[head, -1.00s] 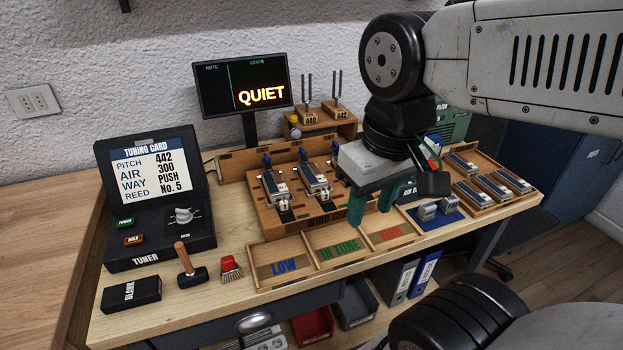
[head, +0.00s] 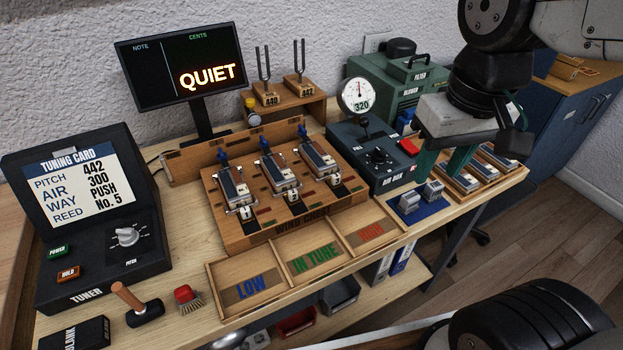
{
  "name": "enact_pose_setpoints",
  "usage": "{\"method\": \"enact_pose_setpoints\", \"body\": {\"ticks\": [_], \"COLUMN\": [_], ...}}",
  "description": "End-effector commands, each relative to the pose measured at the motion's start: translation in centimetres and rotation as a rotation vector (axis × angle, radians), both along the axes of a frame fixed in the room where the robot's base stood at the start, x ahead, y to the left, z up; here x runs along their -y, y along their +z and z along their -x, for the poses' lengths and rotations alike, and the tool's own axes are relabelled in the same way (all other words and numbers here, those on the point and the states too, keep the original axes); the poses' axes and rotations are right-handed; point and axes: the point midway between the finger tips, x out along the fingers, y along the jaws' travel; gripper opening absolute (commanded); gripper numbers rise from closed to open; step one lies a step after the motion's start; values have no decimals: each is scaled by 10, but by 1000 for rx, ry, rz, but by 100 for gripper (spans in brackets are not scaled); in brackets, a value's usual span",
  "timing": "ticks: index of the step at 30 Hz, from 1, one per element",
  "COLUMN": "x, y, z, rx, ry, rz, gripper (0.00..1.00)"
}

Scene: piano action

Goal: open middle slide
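The wind chest (head: 262,232) stands on the bench in the middle of the head view. It carries three reed units side by side, each with a blue-topped part behind and a small dark-and-white slide at the front. The middle slide (head: 293,208) lies at the front of the middle reed unit (head: 276,173). Whether it is pushed in or pulled out is too small to tell. My gripper (head: 443,168) points down, to the right of the wind chest, in front of the air box's right side. Its two green fingers are apart with nothing visible between them.
The air box (head: 365,160) with its gauge (head: 359,97) stands right of the chest. A sorting tray (head: 262,311) lies in front. Grey blocks on a blue mat (head: 412,218) sit near my gripper. The screen (head: 180,65) reads QUIET.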

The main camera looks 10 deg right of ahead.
Motion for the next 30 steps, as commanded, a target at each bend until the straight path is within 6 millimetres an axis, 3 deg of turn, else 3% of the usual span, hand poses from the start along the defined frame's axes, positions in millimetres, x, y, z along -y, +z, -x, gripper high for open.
{"method": "enact_pose_setpoints", "body": {"ticks": [6, 13, 16, 20, 30], "x": [-64, -143, -168, -186, -190], "y": [-18, -60, -76, -88, -132], "z": [-80, -138, -150, -157, -159], "rx": [-51, -83, -90, -95, -100], "ry": [107, 193, 216, 232, 233], "rz": [3, 11, 14, 17, 18], "gripper": [40, 40, 40, 40, 40]}}
